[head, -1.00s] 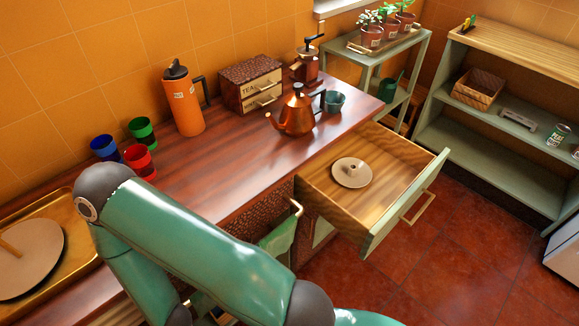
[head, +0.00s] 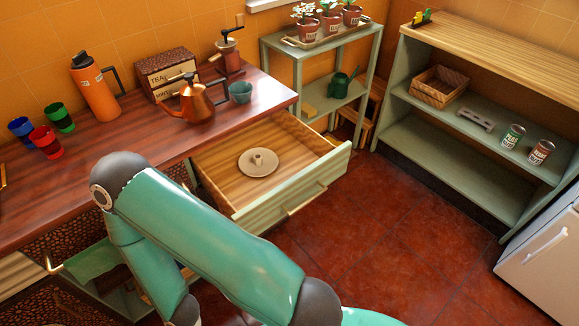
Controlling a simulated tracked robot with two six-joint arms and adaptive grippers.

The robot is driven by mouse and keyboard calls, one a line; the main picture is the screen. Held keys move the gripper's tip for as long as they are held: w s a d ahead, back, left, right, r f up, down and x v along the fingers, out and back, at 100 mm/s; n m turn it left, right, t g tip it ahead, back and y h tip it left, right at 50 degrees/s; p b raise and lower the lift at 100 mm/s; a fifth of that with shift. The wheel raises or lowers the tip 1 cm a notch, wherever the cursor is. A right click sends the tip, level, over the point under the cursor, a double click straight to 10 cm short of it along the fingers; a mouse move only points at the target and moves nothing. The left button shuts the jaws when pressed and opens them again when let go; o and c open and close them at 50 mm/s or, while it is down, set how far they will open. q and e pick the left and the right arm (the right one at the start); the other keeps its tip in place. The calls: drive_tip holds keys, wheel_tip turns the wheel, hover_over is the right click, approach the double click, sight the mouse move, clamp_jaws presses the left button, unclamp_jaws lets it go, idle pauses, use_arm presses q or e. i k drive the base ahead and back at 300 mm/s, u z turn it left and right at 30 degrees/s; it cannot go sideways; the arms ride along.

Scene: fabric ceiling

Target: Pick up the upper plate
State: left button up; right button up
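A round beige dish (head: 249,168) with a small raised knob in its middle lies alone in the open wooden drawer (head: 288,137). I cannot tell whether it is a plate or a lid, and no stack of plates is in view. One of my green arms crosses the lower middle of the head view and hides part of the counter front. Neither gripper shows in this view, so I cannot see what they hold.
The wooden counter (head: 120,140) holds coloured cups, an orange flask (head: 95,90), a copper kettle (head: 193,103), a tea box (head: 166,72), a grinder and a teal cup (head: 240,92). Green shelves (head: 450,170) stand at right. The red floor (head: 385,225) between is clear.

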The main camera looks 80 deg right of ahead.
sight(258, 162)
drive_tip(key=z, duration=0.05)
drive_tip(key=k, duration=1.7)
drive_tip(key=z, duration=0.95)
drive_tip(key=i, duration=1)
drive_tip(key=u, duration=0.05)
